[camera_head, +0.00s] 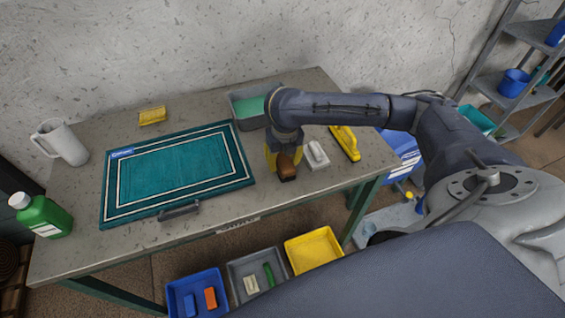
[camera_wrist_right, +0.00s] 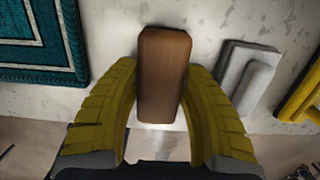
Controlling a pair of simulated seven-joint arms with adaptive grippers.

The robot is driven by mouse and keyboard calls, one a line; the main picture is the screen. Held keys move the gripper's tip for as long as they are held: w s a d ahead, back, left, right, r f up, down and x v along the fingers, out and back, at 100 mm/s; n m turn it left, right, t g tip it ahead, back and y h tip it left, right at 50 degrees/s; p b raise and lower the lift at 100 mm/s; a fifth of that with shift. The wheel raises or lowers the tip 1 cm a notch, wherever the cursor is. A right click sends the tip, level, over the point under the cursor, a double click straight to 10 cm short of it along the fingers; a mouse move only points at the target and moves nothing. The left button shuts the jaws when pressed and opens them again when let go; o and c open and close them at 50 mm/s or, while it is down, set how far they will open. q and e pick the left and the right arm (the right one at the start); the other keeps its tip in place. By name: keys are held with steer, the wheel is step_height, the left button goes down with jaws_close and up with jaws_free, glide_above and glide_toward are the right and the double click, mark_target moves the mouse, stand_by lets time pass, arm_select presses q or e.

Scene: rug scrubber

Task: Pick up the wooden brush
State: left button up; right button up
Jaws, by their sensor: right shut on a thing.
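The wooden brush (camera_head: 287,169) shows as a brown rounded block near the front right of the table, to the right of the teal rug. My right gripper (camera_head: 282,160), with yellow fingers, comes down over it from above and is shut on it. In the right wrist view the brush (camera_wrist_right: 163,75) lies lengthwise between the two curved yellow fingers. Its bristles are hidden, and I cannot tell whether it touches the table. My left gripper is not in view.
Beside the brush lie a white-grey block (camera_head: 317,155) and a yellow brush-like tool (camera_head: 345,142). The teal rug (camera_head: 180,170) is to the left. A grey tub (camera_head: 245,122) stands behind. A white jug (camera_head: 62,142) and green bottle (camera_head: 45,217) stand far left.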

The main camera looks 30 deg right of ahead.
mark_target(282, 158)
steer(key=shift+c, duration=1)
steer(key=shift+r, duration=0.25)
step_height(282, 158, up, 20)
steer(key=shift+f, duration=0.25)
steer(key=o, duration=0.6)
jaws_close()
